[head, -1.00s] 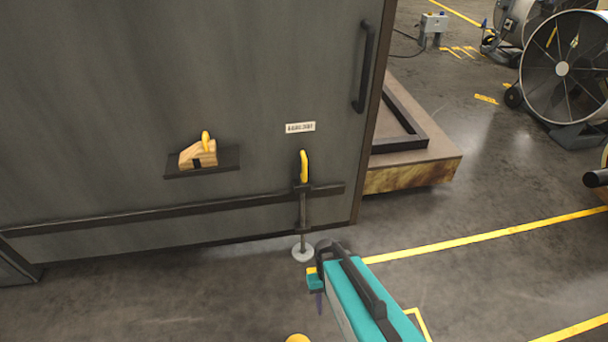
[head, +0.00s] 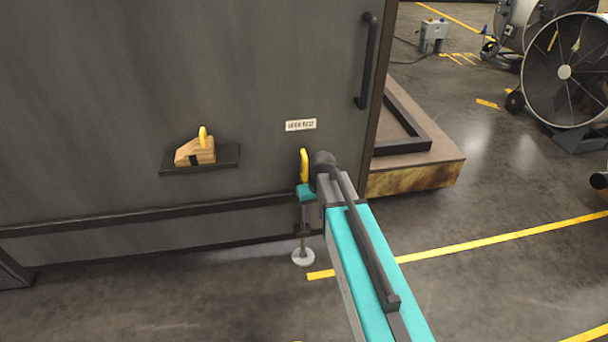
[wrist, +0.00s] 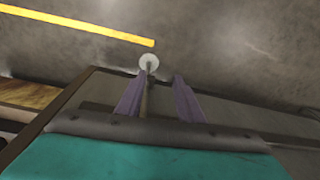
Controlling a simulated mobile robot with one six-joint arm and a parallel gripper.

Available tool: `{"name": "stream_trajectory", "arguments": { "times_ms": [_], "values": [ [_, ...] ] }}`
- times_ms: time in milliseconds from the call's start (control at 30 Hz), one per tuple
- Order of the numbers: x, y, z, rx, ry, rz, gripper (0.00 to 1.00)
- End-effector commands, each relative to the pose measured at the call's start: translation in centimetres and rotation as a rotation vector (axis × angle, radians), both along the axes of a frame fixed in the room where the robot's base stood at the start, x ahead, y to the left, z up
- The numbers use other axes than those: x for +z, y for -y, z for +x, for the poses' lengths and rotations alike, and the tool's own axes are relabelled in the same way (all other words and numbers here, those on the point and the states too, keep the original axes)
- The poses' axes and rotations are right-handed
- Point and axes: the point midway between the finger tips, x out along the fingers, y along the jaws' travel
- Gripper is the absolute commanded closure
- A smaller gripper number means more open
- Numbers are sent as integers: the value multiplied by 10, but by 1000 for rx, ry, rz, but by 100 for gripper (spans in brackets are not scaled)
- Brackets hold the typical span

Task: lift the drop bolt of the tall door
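The tall grey door (head: 250,80) fills the left of the head view. Its drop bolt has a yellow handle (head: 304,163) at the top and a thin rod (head: 303,240) that runs down to a pale round floor piece (head: 303,257). My gripper (head: 306,212) is at the bolt, just below the yellow handle, and partly hides the rod and its bracket. In the wrist view my gripper (wrist: 164,82) has its two purple fingers apart. The rod (wrist: 149,92) shows between them, close to the left finger. Whether it touches that finger I cannot tell.
A wooden wedge with a yellow loop (head: 197,150) sits on a small dark shelf on the door. A dark pull handle (head: 366,62) is near the door's right edge. A low platform (head: 415,175) stands to the right, with large fans (head: 565,75) beyond. The floor at right is open.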

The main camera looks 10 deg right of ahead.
Motion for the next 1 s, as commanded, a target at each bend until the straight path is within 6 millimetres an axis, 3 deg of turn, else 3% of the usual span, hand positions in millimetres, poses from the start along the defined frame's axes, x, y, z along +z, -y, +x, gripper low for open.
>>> {"name": "stream_trajectory", "arguments": {
  "times_ms": [33, 300, 600, 800, 1000],
  "values": [
    [11, 1, 14, 4, 24, 1, 66],
    [83, 3, 67, 30, 141, 6, 66],
    [159, 6, 105, 56, 250, 4, 66],
    [182, 7, 112, 63, 280, 3, 66],
    [184, 7, 113, 63, 282, 4, 66]
  ]
}}
